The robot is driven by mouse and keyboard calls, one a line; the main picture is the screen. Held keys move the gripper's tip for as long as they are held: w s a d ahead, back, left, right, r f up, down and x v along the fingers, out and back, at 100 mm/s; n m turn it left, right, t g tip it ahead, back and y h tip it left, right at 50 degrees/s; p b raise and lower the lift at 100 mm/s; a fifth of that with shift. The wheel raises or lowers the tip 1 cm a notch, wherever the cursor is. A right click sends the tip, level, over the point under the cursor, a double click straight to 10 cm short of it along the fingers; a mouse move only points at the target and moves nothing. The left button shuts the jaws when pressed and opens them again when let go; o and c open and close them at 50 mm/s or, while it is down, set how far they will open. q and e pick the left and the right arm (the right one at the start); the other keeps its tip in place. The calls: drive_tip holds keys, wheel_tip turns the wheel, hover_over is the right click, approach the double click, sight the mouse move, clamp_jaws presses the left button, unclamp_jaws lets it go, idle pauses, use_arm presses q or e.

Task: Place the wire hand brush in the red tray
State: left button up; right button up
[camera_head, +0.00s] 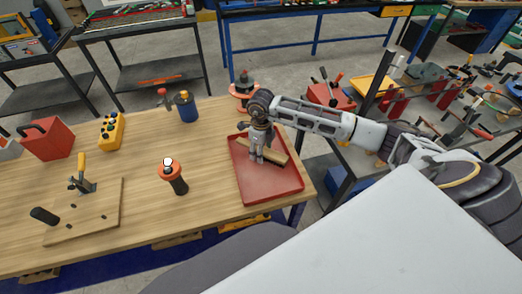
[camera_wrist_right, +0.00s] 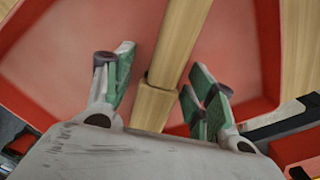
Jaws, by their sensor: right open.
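The red tray (camera_head: 285,190) sits at the right end of the wooden table; its floor and red walls also fill much of the wrist view (camera_wrist_right: 268,50). The wire hand brush (camera_head: 276,156), seen as a light wooden bar, lies slantwise inside the tray. In the wrist view its wood (camera_wrist_right: 180,40) runs between my fingers; its bristles are hidden. My right gripper (camera_head: 257,158) is above the tray, over the brush. In the wrist view its green-padded fingers (camera_wrist_right: 160,78) are open, apart on both sides of the wood. My left gripper is not in view.
An orange-and-black tool (camera_head: 173,176) stands left of the tray. A blue canister (camera_head: 187,106) and an orange-and-black item (camera_head: 243,90) stand farther back. A clamp board (camera_head: 85,208), a yellow box (camera_head: 111,132) and a red block (camera_head: 48,139) are at the left. The middle tabletop is mostly clear.

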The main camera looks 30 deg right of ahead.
drive_tip(key=shift+r, duration=0.1)
drive_tip(key=shift+r, duration=0.25)
wheel_tip(320, 180, up, 10)
drive_tip(key=shift+b, duration=0.7)
drive_tip(key=shift+r, duration=0.8)
